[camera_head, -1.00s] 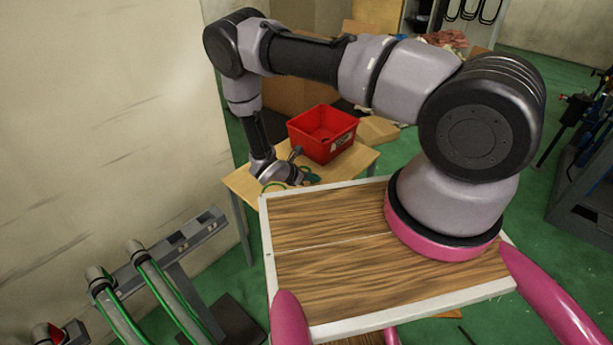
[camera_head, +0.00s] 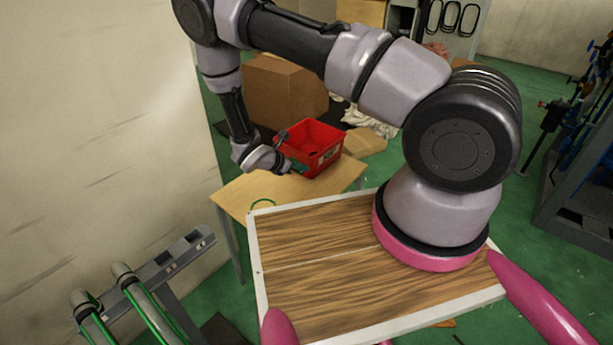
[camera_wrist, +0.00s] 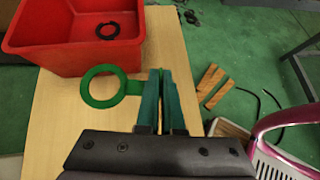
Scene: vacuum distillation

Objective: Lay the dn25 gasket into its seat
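A flat green ring gasket (camera_wrist: 103,87) with a short tab shows at the left of my gripper (camera_wrist: 160,72) in the wrist view. The tab runs in between the two teal fingers, which are closed on it. No size mark is readable. In the head view my gripper (camera_head: 292,167) is above the small wooden table, close to the front of the red bin, and its fingertips are small there. Another green ring (camera_head: 263,203) lies on the table near its front edge. I cannot make out the gasket's seat.
The red bin (camera_head: 314,147) stands at the table's back right; a black ring (camera_wrist: 107,30) lies inside it. The wooden table (camera_head: 235,196) is mostly bare. Pipes on a grey rail (camera_head: 160,270) stand at lower left by the wall. Cardboard boxes (camera_head: 285,92) are behind.

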